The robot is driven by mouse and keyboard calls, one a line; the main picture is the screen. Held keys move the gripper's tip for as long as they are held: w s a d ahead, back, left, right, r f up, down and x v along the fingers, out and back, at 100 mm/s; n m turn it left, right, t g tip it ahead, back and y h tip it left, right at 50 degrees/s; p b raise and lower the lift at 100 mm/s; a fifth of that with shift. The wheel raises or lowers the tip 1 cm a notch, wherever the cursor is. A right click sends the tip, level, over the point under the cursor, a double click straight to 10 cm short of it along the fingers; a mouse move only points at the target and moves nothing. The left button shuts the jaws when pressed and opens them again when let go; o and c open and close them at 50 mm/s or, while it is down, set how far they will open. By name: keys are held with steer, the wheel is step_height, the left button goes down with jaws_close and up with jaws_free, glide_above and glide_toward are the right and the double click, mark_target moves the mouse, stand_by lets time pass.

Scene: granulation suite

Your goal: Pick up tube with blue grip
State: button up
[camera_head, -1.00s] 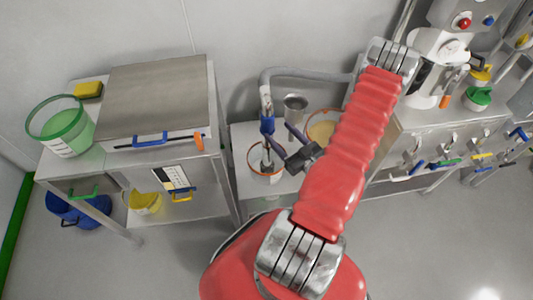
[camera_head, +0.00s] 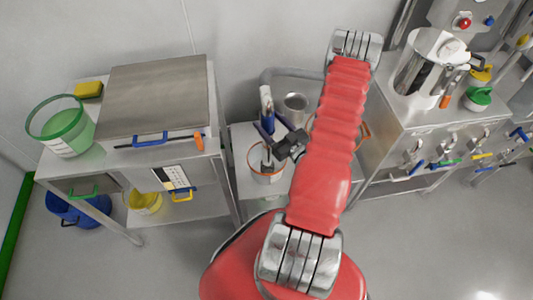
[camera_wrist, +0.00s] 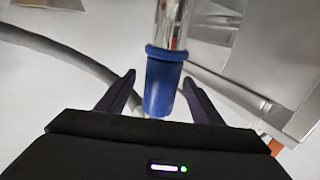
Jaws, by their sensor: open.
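The tube with a blue grip (camera_head: 267,119) stands near the wall behind the low middle table. It shows a white and metal upper part and a blue sleeve. In the wrist view its blue grip (camera_wrist: 163,85) is between the two dark fingers, with the metal tube rising above it. My gripper (camera_head: 266,131) is open around the blue grip, with a visible gap on each side in the wrist view (camera_wrist: 160,92). The lower part of the tube is partly hidden by the fingers in the head view.
A metal cup (camera_head: 296,104) and a grey hose (camera_head: 290,73) are close by. A steel cabinet (camera_head: 160,95) stands at the left; a bench (camera_head: 425,115) is at the right.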

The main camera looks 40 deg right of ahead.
steer(key=shift+w, duration=0.1)
steer(key=w, duration=0.5)
steer(key=shift+d, duration=0.25)
stand_by(0.3)
jaws_close()
stand_by(0.6)
